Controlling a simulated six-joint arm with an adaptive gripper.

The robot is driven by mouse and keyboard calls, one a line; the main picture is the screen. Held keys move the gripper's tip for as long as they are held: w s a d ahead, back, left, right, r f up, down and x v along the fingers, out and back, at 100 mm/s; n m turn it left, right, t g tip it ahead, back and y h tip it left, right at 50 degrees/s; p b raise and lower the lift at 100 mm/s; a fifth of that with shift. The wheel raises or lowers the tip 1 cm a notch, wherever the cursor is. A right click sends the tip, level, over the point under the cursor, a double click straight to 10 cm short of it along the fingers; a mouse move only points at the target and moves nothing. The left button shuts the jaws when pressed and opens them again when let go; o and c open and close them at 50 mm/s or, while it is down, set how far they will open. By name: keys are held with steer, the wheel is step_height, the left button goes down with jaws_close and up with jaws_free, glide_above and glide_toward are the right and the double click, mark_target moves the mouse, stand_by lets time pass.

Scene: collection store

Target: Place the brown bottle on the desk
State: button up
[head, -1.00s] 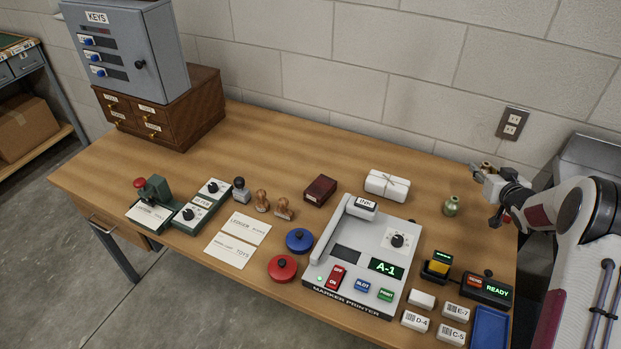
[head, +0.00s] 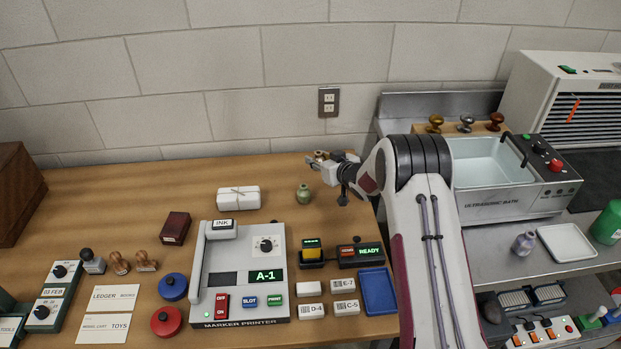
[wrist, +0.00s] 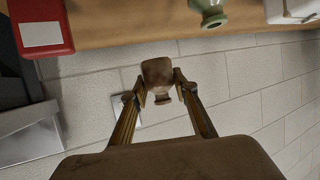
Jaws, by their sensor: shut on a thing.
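The brown bottle (wrist: 158,75) is between the fingertips of my gripper (wrist: 160,89) in the wrist view. Its neck points the same way as that of the green bottle, so it looks upright. In the head view my gripper (head: 322,160) is at the back right of the desk (head: 270,180), near the wall. Only a small brown part of the bottle (head: 320,155) shows there. It appears held above the desk top; the exact height I cannot tell.
A green bottle (head: 304,194) stands near my gripper, with a white tied parcel (head: 238,198) left of it. The marker printer (head: 238,270) and a ready box (head: 360,254) are nearer the front. Bare desk lies behind the parcel. An ultrasonic bath (head: 500,190) is at right.

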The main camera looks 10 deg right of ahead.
mark_target(318, 186)
steer(key=shift+f, duration=1.85)
steer(key=shift+f, duration=0.1)
steer(key=shift+f, duration=1.8)
steer(key=shift+f, duration=0.1)
steer(key=o, duration=0.9)
steer(key=shift+v, duration=6.05)
